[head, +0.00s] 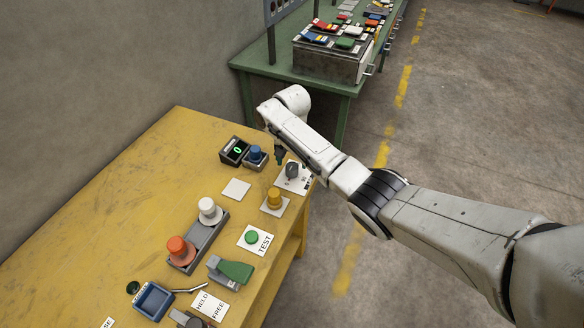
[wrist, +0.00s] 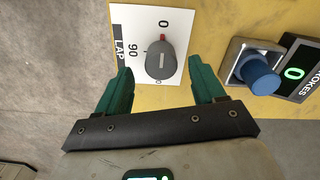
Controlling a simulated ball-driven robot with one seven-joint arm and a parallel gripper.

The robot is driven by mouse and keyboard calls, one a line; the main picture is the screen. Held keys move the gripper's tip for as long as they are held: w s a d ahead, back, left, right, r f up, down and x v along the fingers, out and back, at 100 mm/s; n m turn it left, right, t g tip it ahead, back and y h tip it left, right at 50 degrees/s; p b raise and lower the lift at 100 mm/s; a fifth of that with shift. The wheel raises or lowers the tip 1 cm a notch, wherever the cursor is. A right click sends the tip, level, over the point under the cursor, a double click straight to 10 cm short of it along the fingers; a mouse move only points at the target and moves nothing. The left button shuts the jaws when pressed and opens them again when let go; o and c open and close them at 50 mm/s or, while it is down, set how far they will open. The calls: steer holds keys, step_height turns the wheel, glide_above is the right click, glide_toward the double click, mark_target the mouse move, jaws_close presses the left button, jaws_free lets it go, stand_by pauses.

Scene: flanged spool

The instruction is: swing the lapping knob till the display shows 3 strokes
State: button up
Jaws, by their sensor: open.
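The lapping knob (wrist: 160,61) is a grey round knob with a bar on a white plate marked LAP, 0 and 90. Its red mark is at the 0. In the head view the knob (head: 292,170) is near the yellow bench's right edge. The display (wrist: 293,73), labelled STROKES, shows a green 0; it is also in the head view (head: 236,150). My gripper (wrist: 165,72) is open, its two green fingers on either side of the knob in the wrist view. I cannot tell whether they touch it. In the head view my gripper (head: 280,155) is partly hidden by the arm.
A blue button (wrist: 259,78) stands between knob and display. A yellow knob (head: 274,198), a green TEST button (head: 252,237), white and orange knobs and a green-handled lever (head: 233,271) are nearer on the bench (head: 120,190). A green table (head: 270,62) stands behind.

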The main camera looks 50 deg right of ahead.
mark_target(292, 167)
steer(key=shift+f, duration=2.2)
steer(key=c, duration=1)
